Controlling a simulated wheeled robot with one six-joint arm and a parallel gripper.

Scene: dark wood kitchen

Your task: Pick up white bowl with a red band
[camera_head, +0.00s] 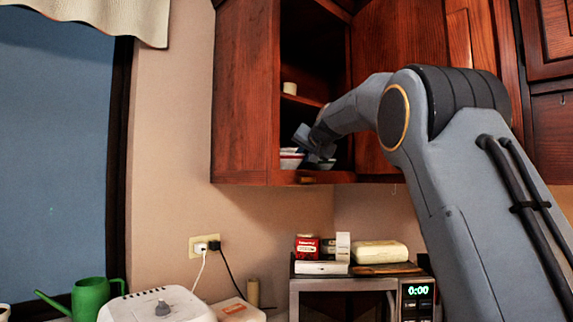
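A small white bowl with a red band (290,161) sits on the bottom shelf of the open wall cabinet, near its left wall. A second bowl (326,164) with bluish and reddish colouring stands just right of it, partly hidden. My gripper (302,143) reaches into the cabinet from the right and is just above the bowls. Its fingertips are small and dark here, so I cannot tell whether they are open or touch a bowl.
The cabinet's left side (241,95) and its middle shelf (302,100) with a pale cup (290,88) are close to my arm. Below are a microwave (418,292) with packages on top, a white appliance (158,306) and a green watering can (90,297).

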